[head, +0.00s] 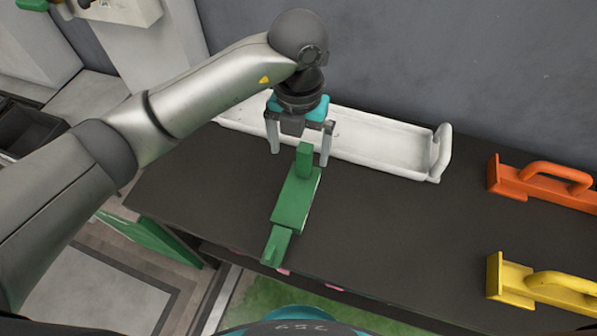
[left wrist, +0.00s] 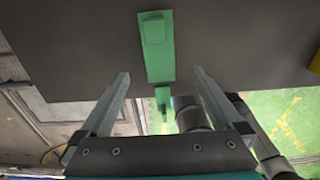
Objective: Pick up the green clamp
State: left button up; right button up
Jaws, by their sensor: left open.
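The green clamp (head: 295,197) lies on the dark table top, with an upright block at its far end and a narrower end toward the near table edge. My left gripper (head: 298,157) points down over the clamp's far end, its two fingers apart on either side of the upright block. In the left wrist view the clamp (left wrist: 159,62) runs lengthwise between and beyond the open fingertips (left wrist: 160,74). The fingers look empty. Whether they touch the clamp cannot be told. My right gripper does not show.
A white tray (head: 385,150) with a handle lies behind the clamp, close to the gripper. An orange clamp (head: 540,188) and a yellow clamp (head: 540,284) lie at the right. The table between them and the green clamp is clear. A grey wall stands behind.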

pick_arm(q)
jog(key=b, duration=0.2)
send_over(298, 190)
jog(key=f, duration=0.9)
jog(key=shift+s, duration=0.3)
jog(key=shift+w+f+b, duration=0.15)
jog(key=shift+f+b, duration=0.2)
jog(key=shift+f, duration=1.15)
jog(key=shift+w+f+b, duration=0.15)
jog(key=shift+f+b, duration=0.15)
jog(key=shift+f, duration=1.2)
jog(key=c, duration=1.3)
grip_shut()
